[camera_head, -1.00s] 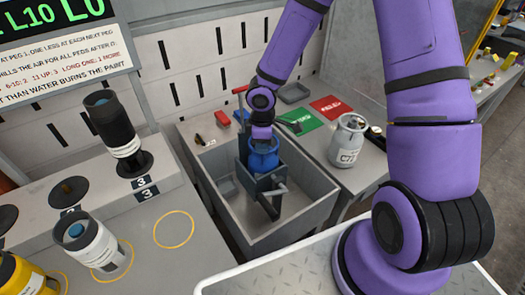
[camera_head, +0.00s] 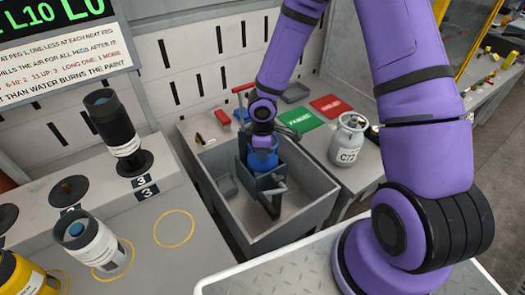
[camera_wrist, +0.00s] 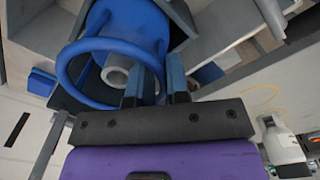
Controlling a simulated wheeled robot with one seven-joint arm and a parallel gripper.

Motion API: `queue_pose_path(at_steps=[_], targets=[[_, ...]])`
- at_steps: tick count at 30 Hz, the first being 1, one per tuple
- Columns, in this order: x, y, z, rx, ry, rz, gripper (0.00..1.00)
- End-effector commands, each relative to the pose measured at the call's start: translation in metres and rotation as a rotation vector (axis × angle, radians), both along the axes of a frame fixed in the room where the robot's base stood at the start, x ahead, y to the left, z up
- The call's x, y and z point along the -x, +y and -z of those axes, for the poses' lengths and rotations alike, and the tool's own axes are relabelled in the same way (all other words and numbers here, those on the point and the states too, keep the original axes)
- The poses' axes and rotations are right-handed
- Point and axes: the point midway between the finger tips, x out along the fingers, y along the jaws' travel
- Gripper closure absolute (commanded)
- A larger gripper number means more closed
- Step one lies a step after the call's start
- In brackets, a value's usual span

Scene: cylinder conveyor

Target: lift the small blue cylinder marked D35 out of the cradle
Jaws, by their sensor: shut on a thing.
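The small blue cylinder (camera_head: 264,158) stands in the dark cradle (camera_head: 271,184) in the grey open-topped basin. Its marking is not visible. In the wrist view the blue cylinder (camera_wrist: 135,22) shows a round blue collar ring around a pale valve, with cradle walls beside it. My gripper (camera_head: 262,146) is at the cylinder's top in the head view. In the wrist view my gripper (camera_wrist: 157,85) has one finger inside the ring and one outside, shut on the collar's rim. The fingertips are partly hidden in the head view.
The basin (camera_head: 300,226) has walls around the cradle, with a lever on the cradle's front. A grey cylinder (camera_head: 347,140) stands on the bench to the right, by the green (camera_head: 298,120) and red (camera_head: 331,106) cards. Black-and-white cylinders stand at left.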

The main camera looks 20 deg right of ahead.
Motion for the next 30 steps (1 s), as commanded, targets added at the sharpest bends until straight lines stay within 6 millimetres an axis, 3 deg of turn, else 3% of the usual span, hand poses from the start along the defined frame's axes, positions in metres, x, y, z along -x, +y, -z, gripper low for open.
queue_pose_path(at_steps=[11, 30], targets=[[0.0, 0.0, -0.004, 0.0, -0.001, 0.002, 1.0], [-0.001, 0.0, -0.037, 0.0, -0.002, 0.0, 1.0]])
